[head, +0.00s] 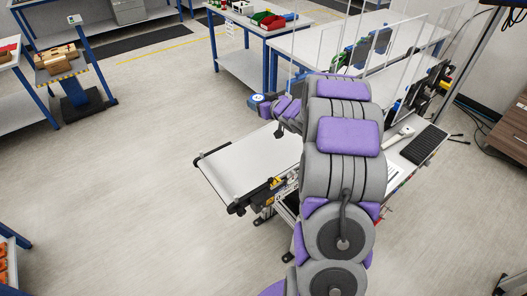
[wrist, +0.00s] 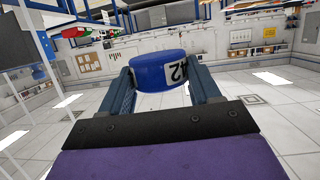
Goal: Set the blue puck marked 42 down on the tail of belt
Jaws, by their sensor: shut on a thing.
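The blue puck (wrist: 157,71) is between the two fingers of my gripper (wrist: 160,90) in the wrist view, and the gripper is shut on it. A white label with dark digits, of which a 2 is clear, shows on the puck's side. In the head view the puck (head: 257,101) is a small blue shape at the end of my arm, held above and beyond the belt. The white belt (head: 240,168) lies below and left of my arm, and its left end is bare. My arm hides the belt's right part.
A white bench (head: 345,48) with blue legs stands behind my gripper, with clear panels on it. A keyboard (head: 424,145) and a white handheld device (head: 398,136) lie right of my arm. The floor left of the belt is open.

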